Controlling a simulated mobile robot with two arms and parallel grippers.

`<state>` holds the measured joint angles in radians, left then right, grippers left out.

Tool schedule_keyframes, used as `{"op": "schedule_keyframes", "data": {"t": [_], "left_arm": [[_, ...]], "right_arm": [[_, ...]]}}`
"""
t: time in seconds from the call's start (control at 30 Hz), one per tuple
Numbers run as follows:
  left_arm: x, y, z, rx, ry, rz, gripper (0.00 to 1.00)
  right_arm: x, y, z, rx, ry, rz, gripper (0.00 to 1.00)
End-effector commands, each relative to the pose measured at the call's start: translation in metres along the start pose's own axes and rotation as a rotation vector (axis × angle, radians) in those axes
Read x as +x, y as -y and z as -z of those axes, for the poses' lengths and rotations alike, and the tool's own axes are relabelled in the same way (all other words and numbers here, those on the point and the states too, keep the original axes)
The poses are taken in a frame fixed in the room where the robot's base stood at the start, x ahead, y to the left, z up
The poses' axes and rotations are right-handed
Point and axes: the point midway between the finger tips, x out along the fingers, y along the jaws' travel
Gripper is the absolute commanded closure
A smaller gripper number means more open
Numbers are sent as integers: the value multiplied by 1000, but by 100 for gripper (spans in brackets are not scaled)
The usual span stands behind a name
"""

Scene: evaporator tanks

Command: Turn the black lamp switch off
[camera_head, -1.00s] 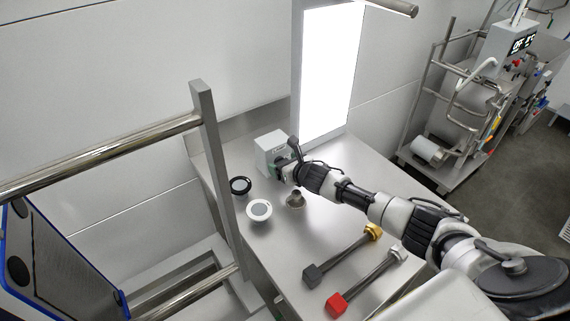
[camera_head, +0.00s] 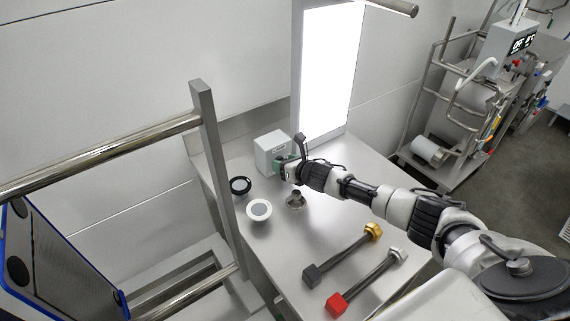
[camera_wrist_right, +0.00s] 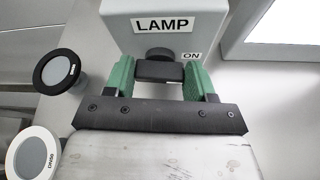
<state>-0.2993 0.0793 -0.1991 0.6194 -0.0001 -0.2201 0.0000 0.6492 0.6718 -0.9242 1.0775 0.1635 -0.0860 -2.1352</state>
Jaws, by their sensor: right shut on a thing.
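The grey lamp box (camera_head: 272,150) stands on the steel table against the wall, and its LAMP label (camera_wrist_right: 164,25) shows in the right wrist view. The black lamp switch (camera_wrist_right: 159,68) is on the box's front, with an ON label (camera_wrist_right: 191,56) at its right. My right gripper (camera_head: 281,164) is at the box front. In the right wrist view its green fingers (camera_wrist_right: 158,76) stand on either side of the black switch and are shut on it. The lit white lamp panel (camera_head: 330,75) is bright behind the table. My left gripper is not in view.
A black-rimmed round piece (camera_head: 240,186), a white-rimmed one (camera_head: 259,210) and a small metal fitting (camera_head: 296,200) stand on the table. Two hammer-like tools, one black-headed (camera_head: 312,276) and one red-headed (camera_head: 337,304), lie nearer. A metal post (camera_head: 219,165) with rails rises at left.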

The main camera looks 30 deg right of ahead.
Motion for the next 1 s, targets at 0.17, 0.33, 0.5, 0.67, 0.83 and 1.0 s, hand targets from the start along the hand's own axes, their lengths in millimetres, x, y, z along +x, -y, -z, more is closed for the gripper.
{"op": "schedule_keyframes", "data": {"t": [0.17,0.33,0.5,0.67,0.83,1.0], "left_arm": [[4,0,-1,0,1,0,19],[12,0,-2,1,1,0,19],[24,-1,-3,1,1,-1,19],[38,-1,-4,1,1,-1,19],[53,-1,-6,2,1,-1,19],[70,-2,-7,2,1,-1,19]], "right_arm": [[1,4,0,138,1,-58,68],[1,6,2,288,1,-120,68],[2,8,4,438,1,-183,68],[3,10,6,579,2,-241,68],[3,12,8,730,2,-302,68],[4,13,10,879,2,-364,68]]}}
